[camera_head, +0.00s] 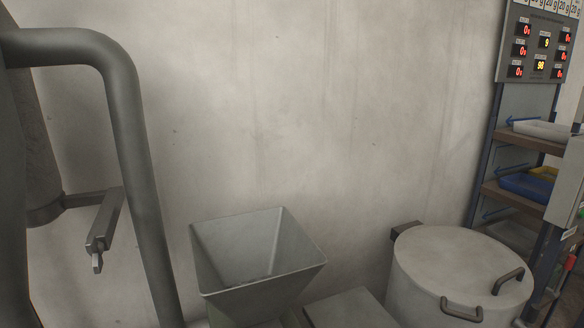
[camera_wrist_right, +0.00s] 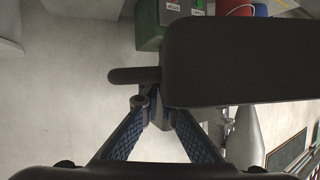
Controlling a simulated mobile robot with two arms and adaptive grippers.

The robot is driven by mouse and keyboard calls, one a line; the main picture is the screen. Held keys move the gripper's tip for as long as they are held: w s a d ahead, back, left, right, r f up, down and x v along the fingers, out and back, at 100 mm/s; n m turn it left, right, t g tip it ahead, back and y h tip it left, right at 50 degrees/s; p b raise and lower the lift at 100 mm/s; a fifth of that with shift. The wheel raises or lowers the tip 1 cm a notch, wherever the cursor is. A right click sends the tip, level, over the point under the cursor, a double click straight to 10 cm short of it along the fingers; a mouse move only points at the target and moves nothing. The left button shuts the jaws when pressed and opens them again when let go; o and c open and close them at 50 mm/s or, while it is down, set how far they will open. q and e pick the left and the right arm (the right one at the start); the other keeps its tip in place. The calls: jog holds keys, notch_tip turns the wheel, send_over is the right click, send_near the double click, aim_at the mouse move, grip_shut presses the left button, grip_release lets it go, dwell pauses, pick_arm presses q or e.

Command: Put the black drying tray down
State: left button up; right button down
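The black drying tray (camera_wrist_right: 240,62) fills the upper right of the right wrist view as a large dark rounded slab. A dark tab (camera_wrist_right: 130,76) sticks out from its left side. My right gripper (camera_wrist_right: 155,102) has blue padded fingers that come together at the tab and the tray's near edge. It appears shut on the tray; the exact contact is partly hidden in shadow. The tray does not show in the head view. My left gripper shows in neither view.
In the head view a grey hopper (camera_head: 240,278) stands before a bare wall. A lidded drum (camera_head: 455,275) with handles is right of it. A shelf rack (camera_head: 524,143) with trays stands at the far right. A thick pipe (camera_head: 130,130) and a lever (camera_head: 103,225) are at left.

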jog(key=shift+n+g+y, duration=0.6)
jog(key=shift+n+g, duration=0.2)
jog(key=shift+n, duration=0.1)
jog(key=s+a+r, duration=0.2)
jog(key=shift+s+a, duration=0.35)
jog(key=shift+a, duration=0.05)
jog(key=shift+a+r+m, duration=0.15)
jog(key=shift+a+m, duration=0.15)
jog(key=shift+w+t, duration=0.15)
jog(key=shift+t, duration=0.15)
